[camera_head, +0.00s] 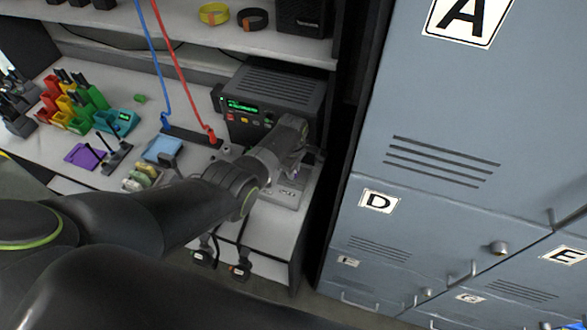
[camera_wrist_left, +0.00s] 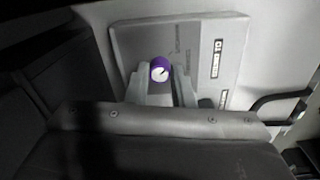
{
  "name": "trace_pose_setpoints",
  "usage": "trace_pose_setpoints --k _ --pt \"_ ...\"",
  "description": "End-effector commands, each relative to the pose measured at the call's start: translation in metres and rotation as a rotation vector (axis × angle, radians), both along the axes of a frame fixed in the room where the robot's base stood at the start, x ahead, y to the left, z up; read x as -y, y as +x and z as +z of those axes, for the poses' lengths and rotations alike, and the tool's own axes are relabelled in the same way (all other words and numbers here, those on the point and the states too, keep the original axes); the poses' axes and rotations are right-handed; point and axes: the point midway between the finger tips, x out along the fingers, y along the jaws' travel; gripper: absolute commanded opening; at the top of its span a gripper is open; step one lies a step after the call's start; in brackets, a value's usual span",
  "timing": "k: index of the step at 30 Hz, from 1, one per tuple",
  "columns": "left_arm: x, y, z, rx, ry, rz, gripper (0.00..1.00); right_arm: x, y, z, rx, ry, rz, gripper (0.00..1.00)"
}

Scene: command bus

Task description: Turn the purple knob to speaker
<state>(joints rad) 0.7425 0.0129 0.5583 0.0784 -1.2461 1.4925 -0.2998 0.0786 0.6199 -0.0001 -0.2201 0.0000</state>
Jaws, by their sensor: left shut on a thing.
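The purple knob (camera_wrist_left: 160,69) sits on a pale grey panel box (camera_wrist_left: 215,40) in the left wrist view. Its face is white with a dark pointer mark, which seems to point to the upper right. My left gripper (camera_wrist_left: 160,78) has one finger on each side of the knob and is shut on it. In the head view my left gripper (camera_head: 294,163) reaches down to the grey panel box (camera_head: 287,197) at the right end of the counter and hides most of the knob. Labels on the panel are too small to read for certain. My right gripper is out of view.
A dark radio (camera_head: 270,95) with a green display stands just behind my gripper. Grey lockers (camera_head: 440,130) stand close on the right. Black hooks (camera_head: 240,268) hang on the counter's front.

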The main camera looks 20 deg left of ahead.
Motion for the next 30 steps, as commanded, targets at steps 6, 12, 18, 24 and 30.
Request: trace_pose_setpoints --k 6,12,18,24,30 --pt "-0.0002 0.0016 0.0014 0.004 0.000 0.001 0.00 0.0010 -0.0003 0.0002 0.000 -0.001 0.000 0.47" --pt "-0.0001 0.0012 0.0011 0.003 0.000 0.000 0.41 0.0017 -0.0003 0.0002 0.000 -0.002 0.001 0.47" --pt "-0.0001 0.0005 0.0005 0.001 0.000 0.000 0.43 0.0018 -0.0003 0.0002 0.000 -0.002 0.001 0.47" --pt "-0.0001 0.0002 0.0003 0.000 0.000 0.000 0.43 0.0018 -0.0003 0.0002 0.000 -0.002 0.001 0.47" --pt "0.0000 0.0001 -0.0001 0.000 -0.001 -0.016 0.43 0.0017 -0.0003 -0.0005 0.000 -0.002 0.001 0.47"
